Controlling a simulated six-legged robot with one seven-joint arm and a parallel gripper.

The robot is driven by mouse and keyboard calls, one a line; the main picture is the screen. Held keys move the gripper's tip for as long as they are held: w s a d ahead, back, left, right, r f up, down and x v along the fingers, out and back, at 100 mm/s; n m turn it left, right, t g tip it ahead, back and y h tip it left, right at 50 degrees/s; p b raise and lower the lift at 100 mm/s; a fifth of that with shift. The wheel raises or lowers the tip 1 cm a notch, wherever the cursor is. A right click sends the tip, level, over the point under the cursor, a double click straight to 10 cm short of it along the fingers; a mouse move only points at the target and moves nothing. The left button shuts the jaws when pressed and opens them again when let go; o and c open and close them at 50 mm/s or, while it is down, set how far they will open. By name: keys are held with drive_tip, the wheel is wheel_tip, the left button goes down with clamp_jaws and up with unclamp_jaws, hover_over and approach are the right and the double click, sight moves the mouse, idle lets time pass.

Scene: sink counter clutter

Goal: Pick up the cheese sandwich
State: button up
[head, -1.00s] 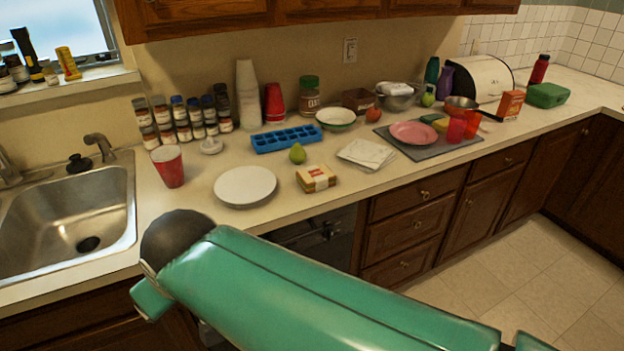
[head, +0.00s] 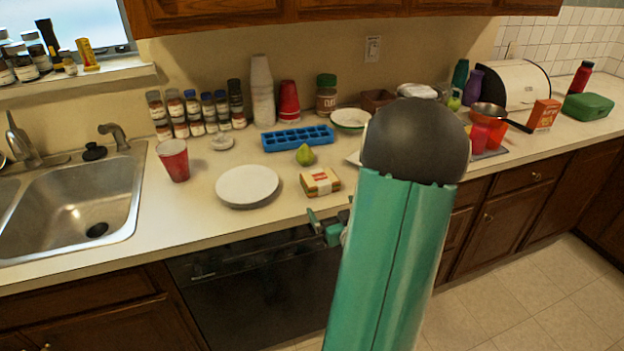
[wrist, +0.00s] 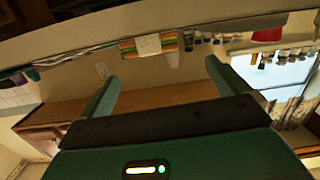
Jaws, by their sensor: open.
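The cheese sandwich (head: 320,182), a layered block with a pale paper band, lies on the counter near its front edge, right of the white plate. In the wrist view, which is upside down, the sandwich (wrist: 150,45) shows side-on at the counter edge, beyond and between my fingers. My gripper (head: 328,222) is open and empty, in front of the counter edge and just below the sandwich in the head view. Its two fingers (wrist: 160,85) stand wide apart in the wrist view. My arm hides part of the gripper and the counter right of the sandwich.
A white plate (head: 247,186) lies left of the sandwich. A green pear (head: 305,155) and a blue ice tray (head: 297,138) are behind it. A red cup (head: 174,160) stands by the sink (head: 70,215). Bare counter lies directly around the sandwich.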

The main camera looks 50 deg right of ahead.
sight(325, 185)
drive_tip(key=shift+m+t+h, duration=0.3)
drive_tip(key=shift+m+h, duration=0.1)
drive_tip(key=x, duration=0.4)
drive_tip(key=d+x, duration=0.1)
drive_tip(key=x, duration=0.3)
drive_tip(key=s+x, duration=0.1)
drive_tip(key=x, duration=0.3)
drive_tip(key=shift+w+d+f, duration=0.1)
drive_tip(key=shift+w+d, duration=0.05)
drive_tip(key=shift+d, duration=0.1)
drive_tip(key=c, duration=0.7)
